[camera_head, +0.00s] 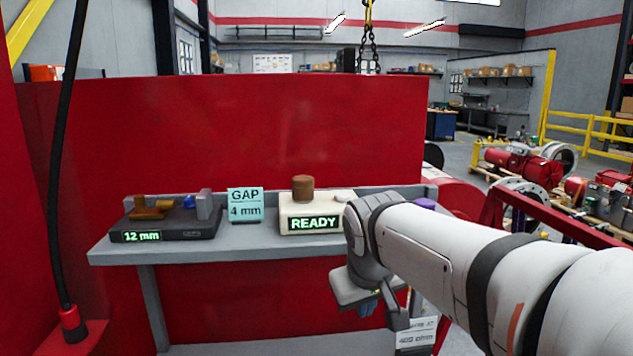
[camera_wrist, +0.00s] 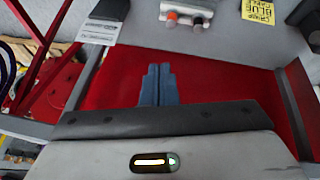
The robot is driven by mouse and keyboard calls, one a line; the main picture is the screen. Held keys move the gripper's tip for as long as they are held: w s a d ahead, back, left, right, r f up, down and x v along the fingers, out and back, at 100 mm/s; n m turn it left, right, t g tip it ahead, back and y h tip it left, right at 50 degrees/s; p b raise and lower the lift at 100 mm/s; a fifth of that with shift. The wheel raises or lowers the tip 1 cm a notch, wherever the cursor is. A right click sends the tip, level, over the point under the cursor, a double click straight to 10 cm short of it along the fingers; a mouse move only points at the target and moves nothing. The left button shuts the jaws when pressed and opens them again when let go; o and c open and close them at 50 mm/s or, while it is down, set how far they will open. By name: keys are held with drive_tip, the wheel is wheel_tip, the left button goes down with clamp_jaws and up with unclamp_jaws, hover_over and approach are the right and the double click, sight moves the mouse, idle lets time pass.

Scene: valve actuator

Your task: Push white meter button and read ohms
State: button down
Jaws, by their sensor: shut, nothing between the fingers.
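The cream meter box (camera_head: 290,222) stands on the grey shelf, its display reading READY in green. A brown round knob (camera_head: 303,188) is on its top. A low white button (camera_head: 344,196) shows at the top right of the box, close to my arm. My arm hides the box's right end. My gripper (camera_head: 368,308) hangs in front of and below the shelf edge, right of the meter and apart from it. In the wrist view its two blue-grey fingers (camera_wrist: 157,85) are together with nothing between them, over a red panel. The meter is not clearly seen in the wrist view.
The grey shelf (camera_head: 240,245) also bears a dark device (camera_head: 168,226) reading 12 mm and a teal GAP 4 mm card (camera_head: 245,205). A purple item (camera_head: 425,204) is behind my arm. A white label (camera_head: 416,335) is lower right. A yellow note (camera_wrist: 258,12) shows in the wrist view.

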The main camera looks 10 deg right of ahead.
sight(342, 196)
drive_tip(key=w+r+n+t+p, duration=0.1)
drive_tip(key=w+r+p, duration=0.1)
drive_tip(key=w+r, duration=0.3)
drive_tip(key=w+r+n+t+h+p, duration=0.1)
drive_tip(key=w+r, duration=0.5)
drive_tip(key=r, duration=0.6)
drive_tip(key=w+r+n+t+p, duration=0.1)
drive_tip(key=w+r+p, duration=0.1)
drive_tip(key=w+r, duration=0.4)
wheel_tip(342, 196, up, 3)
drive_tip(key=shift+a+r+t+h+p, duration=0.1)
drive_tip(key=shift+a+t+h+p, duration=0.25)
drive_tip(key=shift+t+h+p, duration=0.05)
drive_tip(key=shift+w+f, duration=0.1)
drive_tip(key=shift+f, duration=0.1)
wheel_tip(342, 196, down, 9)
drive_tip(key=b, duration=0.7)
drive_tip(key=shift+r+b, duration=0.2)
drive_tip(key=shift+b, duration=0.15)
drive_tip(key=shift+f, duration=0.4)
